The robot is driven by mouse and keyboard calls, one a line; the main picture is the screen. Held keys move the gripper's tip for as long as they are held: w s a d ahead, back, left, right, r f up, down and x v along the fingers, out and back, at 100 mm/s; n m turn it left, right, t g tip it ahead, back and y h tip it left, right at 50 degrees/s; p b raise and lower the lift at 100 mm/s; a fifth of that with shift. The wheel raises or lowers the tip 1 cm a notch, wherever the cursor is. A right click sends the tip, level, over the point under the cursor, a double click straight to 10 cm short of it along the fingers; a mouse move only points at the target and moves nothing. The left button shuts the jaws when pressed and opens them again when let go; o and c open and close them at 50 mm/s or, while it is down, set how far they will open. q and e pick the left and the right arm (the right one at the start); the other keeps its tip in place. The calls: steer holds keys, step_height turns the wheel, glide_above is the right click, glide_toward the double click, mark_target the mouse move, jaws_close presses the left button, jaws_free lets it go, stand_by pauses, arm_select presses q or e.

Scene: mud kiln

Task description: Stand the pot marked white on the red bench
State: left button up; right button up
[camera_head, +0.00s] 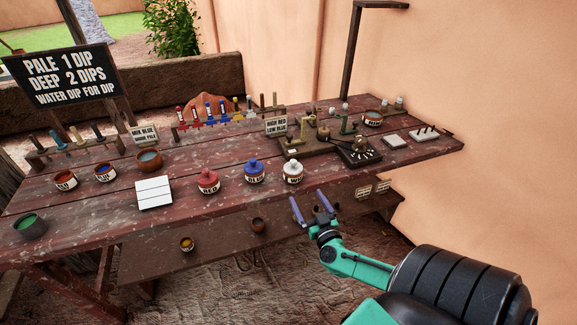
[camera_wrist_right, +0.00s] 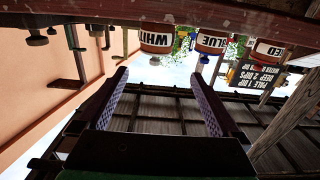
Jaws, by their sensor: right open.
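The pot marked white (camera_head: 292,173) has a pale lid and a label only partly readable in the head view. It stands upright near the front edge of the dark red bench (camera_head: 225,220), right of the blue pot (camera_head: 254,172) and red pot (camera_head: 208,182). My right gripper (camera_head: 312,207) is open and empty, in front of the bench's front edge and apart from the pot. In the right wrist view, which is upside down, the pot labelled WHITE (camera_wrist_right: 157,40) lies beyond and between the fingertips (camera_wrist_right: 158,75). My left gripper is out of view.
A white tile (camera_head: 154,193) lies left of the red pot. Small bowls (camera_head: 187,244) sit on the lower shelf. Brushes, stands and a dark scale-like block (camera_head: 358,152) crowd the back and right. A black sign (camera_head: 62,75) gives dip counts. Bare bench lies between the pots and front edge.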

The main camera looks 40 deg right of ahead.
mark_target(296, 177)
steer(key=x, duration=0.2)
steer(key=d+x, duration=0.1)
steer(key=x, duration=0.2)
steer(key=f+b+x, duration=0.1)
steer(key=x, duration=0.2)
steer(key=shift+s+d+f, duration=0.1)
steer(key=shift+s+d, duration=0.05)
steer(key=shift+d, duration=0.15)
steer(key=x, duration=0.1)
steer(key=b+x, duration=0.1)
steer(key=x, duration=0.1)
steer(key=b+x, duration=0.1)
steer(key=x, duration=0.1)
steer(key=shift+a, duration=0.4)
steer(key=shift+w+d+f, duration=0.15)
steer(key=shift+w, duration=0.2)
steer(key=shift+s, duration=0.15)
steer(key=c, duration=1.1)
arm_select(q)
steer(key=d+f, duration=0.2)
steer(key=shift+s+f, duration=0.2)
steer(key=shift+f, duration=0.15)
arm_select(e)
steer(key=c, duration=0.4)
